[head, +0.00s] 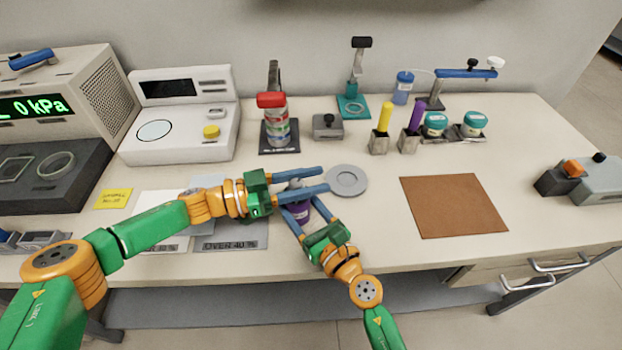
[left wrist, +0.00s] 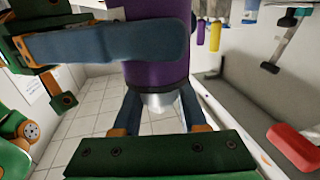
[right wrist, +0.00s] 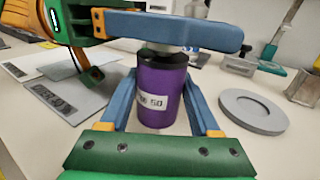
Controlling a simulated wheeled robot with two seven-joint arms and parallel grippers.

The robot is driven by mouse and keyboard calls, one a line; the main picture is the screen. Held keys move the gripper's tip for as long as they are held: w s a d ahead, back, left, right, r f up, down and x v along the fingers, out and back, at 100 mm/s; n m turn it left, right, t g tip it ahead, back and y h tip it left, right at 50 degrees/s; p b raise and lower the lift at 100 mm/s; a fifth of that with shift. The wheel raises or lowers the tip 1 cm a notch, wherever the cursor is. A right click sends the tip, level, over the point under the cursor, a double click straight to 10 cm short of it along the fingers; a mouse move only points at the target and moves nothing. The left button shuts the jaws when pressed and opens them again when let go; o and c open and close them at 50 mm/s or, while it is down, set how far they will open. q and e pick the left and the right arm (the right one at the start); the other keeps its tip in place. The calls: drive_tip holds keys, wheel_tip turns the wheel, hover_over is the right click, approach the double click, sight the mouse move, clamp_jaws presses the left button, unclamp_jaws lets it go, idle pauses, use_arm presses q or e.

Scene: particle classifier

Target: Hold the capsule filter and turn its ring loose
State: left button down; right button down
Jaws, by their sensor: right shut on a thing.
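The capsule filter is a purple cylinder (head: 300,213) with a white label, standing upright near the front of the bench. It also shows in the right wrist view (right wrist: 160,88) and the left wrist view (left wrist: 157,45). My right gripper (head: 300,204) is shut on its purple body, one finger on each side. My left gripper (head: 324,178) is open at the capsule's top, with its fingers on either side of the pale metallic end (left wrist: 160,102). The ring itself is hard to make out, partly hidden by the left fingers. I cannot tell whether the left fingers touch it.
A grey round dish (head: 347,181) lies just right of the left fingertips. A brown mat (head: 453,205) lies farther right. Grey labelled sheets (head: 231,238) lie to the left. A red-topped stack (head: 272,101) and small stands line the back. The bench's front edge is close.

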use_arm(q)
drive_tip(key=n+t, duration=0.1)
drive_tip(key=n+t+y, duration=0.1)
drive_tip(key=t, duration=0.1)
drive_tip(key=n+t, duration=0.1)
drive_tip(key=shift+w+t+y, duration=0.25)
drive_tip(key=shift+t+y, duration=0.05)
drive_tip(key=shift+y, duration=0.1)
drive_tip(key=shift+w+a+n+t+y, duration=0.2)
drive_tip(key=shift+n+t+y, duration=0.3)
drive_tip(key=shift+n+t, duration=0.4)
drive_tip(key=shift+c, duration=2.2)
unclamp_jaws()
drive_tip(key=shift+w, duration=0.1)
use_arm(e)
drive_tip(key=shift+c, duration=0.2)
unclamp_jaws()
use_arm(q)
drive_tip(key=v, duration=1.2)
